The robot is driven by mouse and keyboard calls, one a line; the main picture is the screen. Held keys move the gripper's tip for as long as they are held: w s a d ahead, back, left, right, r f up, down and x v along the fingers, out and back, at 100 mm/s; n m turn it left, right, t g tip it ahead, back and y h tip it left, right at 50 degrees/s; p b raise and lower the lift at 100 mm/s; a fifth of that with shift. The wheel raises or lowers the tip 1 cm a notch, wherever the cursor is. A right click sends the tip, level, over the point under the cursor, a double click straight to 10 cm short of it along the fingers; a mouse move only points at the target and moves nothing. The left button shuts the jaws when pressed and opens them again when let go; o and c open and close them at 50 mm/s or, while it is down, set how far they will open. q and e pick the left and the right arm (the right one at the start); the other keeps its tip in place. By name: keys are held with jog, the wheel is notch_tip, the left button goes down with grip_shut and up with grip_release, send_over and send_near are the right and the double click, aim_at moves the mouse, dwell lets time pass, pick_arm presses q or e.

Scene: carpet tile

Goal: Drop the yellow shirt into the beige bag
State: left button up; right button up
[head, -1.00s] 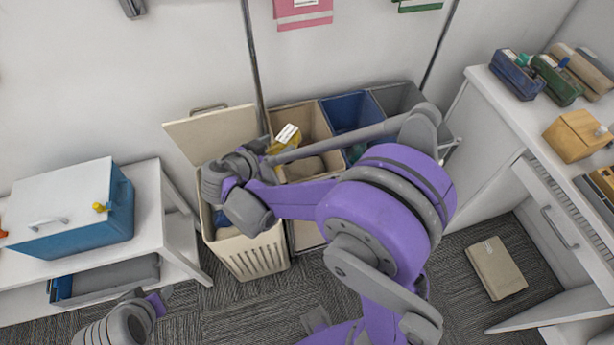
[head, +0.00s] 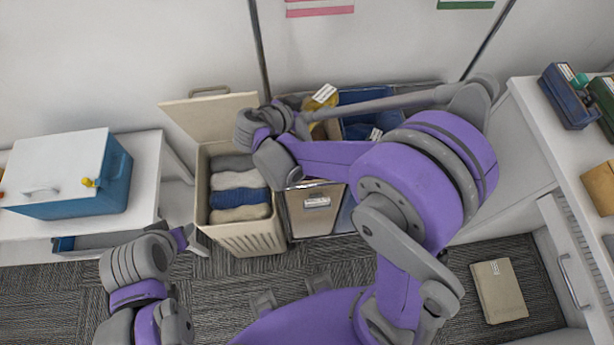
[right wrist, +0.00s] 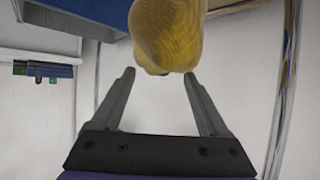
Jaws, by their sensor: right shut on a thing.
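The yellow shirt (head: 318,102), with a white tag, shows above the beige bag at the back in the head view. My right gripper (head: 301,122) is shut on it; its fingertips are partly hidden by my wrist. In the right wrist view the yellow cloth (right wrist: 165,38) hangs at the tips of the fingers (right wrist: 158,82). The beige bag (head: 316,212) has a label on its front and stands left of a blue bag. My right arm covers much of its opening. My left gripper (head: 192,240) is low at the left, near the hamper; its jaw opening is unclear.
A beige hamper (head: 262,238) with its lid open holds several folded cloths, just left of the bag. The blue bag (head: 365,97) is on the right. A blue box (head: 75,205) stands on a white shelf at left. A white counter (head: 530,120) bounds the right.

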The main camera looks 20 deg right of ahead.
jog(key=shift+a+f+b, duration=0.1)
jog(key=shift+f+b, duration=0.25)
jog(key=shift+f, duration=0.25)
jog(key=shift+s+f+b, duration=0.1)
jog(key=shift+f+b, duration=1.3)
jog(key=shift+f, duration=0.95)
pick_arm(q)
jog(key=f, duration=0.1)
jog(key=s+f, duration=0.1)
jog(key=f, duration=0.2)
jog(key=shift+s+a+f, duration=0.1)
jog(key=shift+s+f, duration=0.25)
pick_arm(e)
jog(key=o, duration=1.6)
jog(key=shift+c, duration=0.2)
jog(key=v, duration=1)
jog(key=shift+a+r, duration=0.25)
jog(key=shift+a, duration=0.05)
pick_arm(q)
jog(key=shift+r, duration=0.1)
pick_arm(e)
jog(key=shift+s+d, duration=0.1)
jog(key=shift+s, duration=0.1)
